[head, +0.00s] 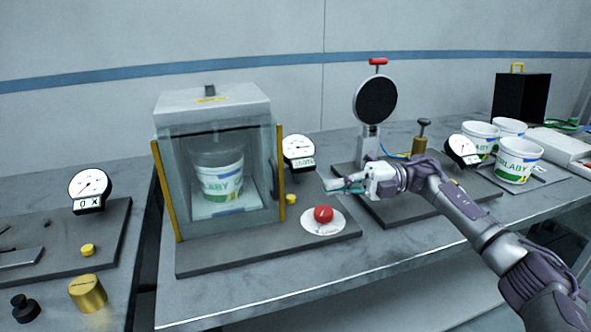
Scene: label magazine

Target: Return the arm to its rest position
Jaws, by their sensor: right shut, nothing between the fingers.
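My right gripper (345,186) is shut and empty. It is held above the grey bench, to the right of the glass-fronted box and above the gap by the red button. My right arm (465,220) reaches in from the lower right corner, across the bench's front edge. My left arm and gripper do not show.
A glass-fronted box (212,103) holds a white tub (220,178). A red button (323,214) sits near my gripper. A black disc press (375,99) and a brass-knobbed plunger (423,126) stand behind my arm. Several tubs (517,158) stand at right. Brass weight (87,293) lies left.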

